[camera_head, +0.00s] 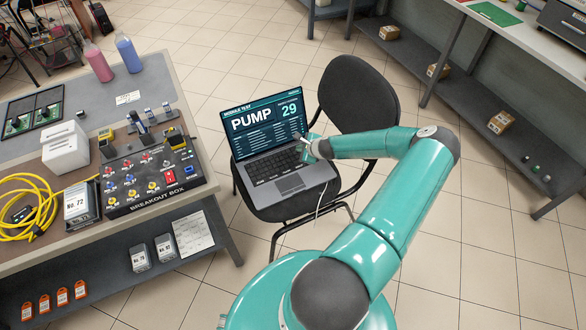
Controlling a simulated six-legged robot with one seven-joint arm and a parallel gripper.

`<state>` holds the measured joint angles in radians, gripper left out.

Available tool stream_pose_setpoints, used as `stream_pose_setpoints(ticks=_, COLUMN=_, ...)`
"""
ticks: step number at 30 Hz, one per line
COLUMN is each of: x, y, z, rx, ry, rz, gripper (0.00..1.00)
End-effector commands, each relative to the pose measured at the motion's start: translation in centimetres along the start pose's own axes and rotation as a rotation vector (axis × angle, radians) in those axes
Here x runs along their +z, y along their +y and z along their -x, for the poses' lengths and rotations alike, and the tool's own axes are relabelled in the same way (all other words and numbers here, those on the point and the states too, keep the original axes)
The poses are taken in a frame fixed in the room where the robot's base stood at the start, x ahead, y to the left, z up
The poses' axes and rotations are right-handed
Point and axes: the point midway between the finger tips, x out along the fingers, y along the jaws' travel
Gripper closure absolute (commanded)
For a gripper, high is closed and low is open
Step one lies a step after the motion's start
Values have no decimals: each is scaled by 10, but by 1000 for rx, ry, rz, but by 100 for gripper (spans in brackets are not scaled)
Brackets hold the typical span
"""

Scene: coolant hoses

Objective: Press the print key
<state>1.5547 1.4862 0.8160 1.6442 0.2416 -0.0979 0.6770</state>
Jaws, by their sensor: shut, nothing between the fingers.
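An open laptop (277,149) sits on the seat of a black chair. Its screen (264,119) shows "MODULE TEST", "PUMP" and "29". Its keyboard (270,166) faces me, with larger labelled keys along the front row whose text is too small to read surely. My gripper (307,152) is at the right side of the laptop, by the screen's lower right corner and the keyboard's right end. It is shut and holds nothing. The wrist hides part of the keyboard's right edge. I cannot tell whether the fingertips touch a key.
The black chair (358,95) has its backrest behind my forearm. A workbench at left carries a breakout box (150,178), a white printer-like box (65,148) and a yellow hose (28,205). A shelf bench runs along the right. The tiled floor (480,245) at right is clear.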

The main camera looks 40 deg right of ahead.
Motion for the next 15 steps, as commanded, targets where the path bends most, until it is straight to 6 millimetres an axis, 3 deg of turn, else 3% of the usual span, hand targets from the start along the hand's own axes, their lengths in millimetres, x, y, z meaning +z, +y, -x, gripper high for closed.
stream_pose_setpoints(ticks=15, x=-9, y=2, z=-4, rx=-6, ry=4, rz=-16, gripper=100)
